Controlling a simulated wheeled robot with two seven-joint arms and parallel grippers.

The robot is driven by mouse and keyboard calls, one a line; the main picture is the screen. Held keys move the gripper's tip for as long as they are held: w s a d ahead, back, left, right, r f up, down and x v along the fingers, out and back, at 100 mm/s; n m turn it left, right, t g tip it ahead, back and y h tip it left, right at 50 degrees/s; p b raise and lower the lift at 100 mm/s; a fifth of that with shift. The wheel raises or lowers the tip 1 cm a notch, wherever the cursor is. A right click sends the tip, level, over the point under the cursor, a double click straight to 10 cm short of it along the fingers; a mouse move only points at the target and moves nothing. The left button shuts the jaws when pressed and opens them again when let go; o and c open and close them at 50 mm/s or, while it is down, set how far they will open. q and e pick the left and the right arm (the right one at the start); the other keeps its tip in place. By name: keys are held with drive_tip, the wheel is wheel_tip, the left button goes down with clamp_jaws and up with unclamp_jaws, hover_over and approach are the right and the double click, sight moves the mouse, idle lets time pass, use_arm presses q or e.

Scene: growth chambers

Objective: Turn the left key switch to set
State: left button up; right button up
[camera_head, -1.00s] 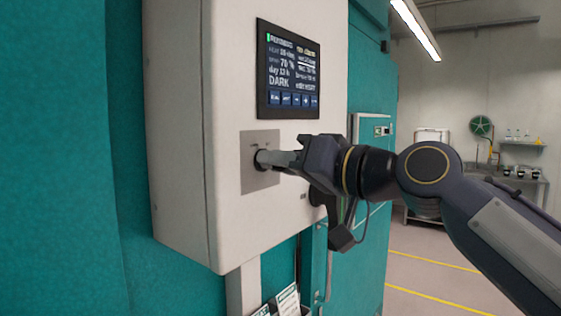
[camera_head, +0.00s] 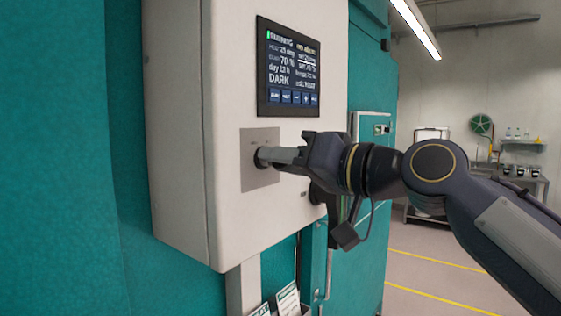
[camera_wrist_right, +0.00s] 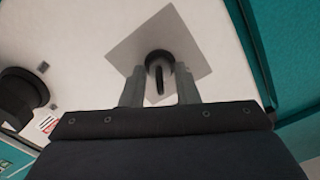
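The key switch (camera_head: 260,158) is a round black collar on a square grey plate (camera_head: 262,181), on the front of a white control box. In the right wrist view, the collar (camera_wrist_right: 159,57) has a thin dark key (camera_wrist_right: 160,85) standing out of it. My right gripper (camera_head: 272,156) points at the switch from the right. In the wrist view, its two fingers (camera_wrist_right: 159,82) stand apart on either side of the key, with gaps showing. The fingers hide part of the switch in the head view. My left gripper is not in view.
A display screen (camera_head: 289,70) sits above the switch on the white box (camera_head: 232,60). A large black round part (camera_wrist_right: 22,95) lies left of the plate in the wrist view. Papers (camera_head: 287,300) stand in a holder below the box. Open floor lies at the right.

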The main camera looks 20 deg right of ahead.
drive_tip(key=b+v, duration=0.1)
drive_tip(key=v, duration=0.6)
drive_tip(key=shift+b, duration=0.3)
drive_tip(key=shift+s+d+f, duration=0.1)
drive_tip(key=s+d+f+m+g+h, duration=0.1)
drive_tip(key=s+f+g+h, duration=0.1)
drive_tip(key=f, duration=0.9)
drive_tip(key=s+d+f+m+g+h, duration=0.1)
drive_tip(key=d+f+h, duration=0.1)
drive_tip(key=f, duration=0.8)
drive_tip(key=s+f+g+h, duration=0.1)
drive_tip(key=s+f, duration=0.3)
drive_tip(key=f, duration=0.4)
drive_tip(key=s+f+g+h, duration=0.1)
drive_tip(key=s+f, duration=0.3)
drive_tip(key=f, duration=0.5)
drive_tip(key=s+f+m+g+h, duration=0.1)
drive_tip(key=s+f+g, duration=0.2)
drive_tip(key=s+f, duration=0.2)
wheel_tip(320, 180, down, 4)
drive_tip(key=shift+r+g, duration=0.15)
drive_tip(key=shift+g, duration=0.15)
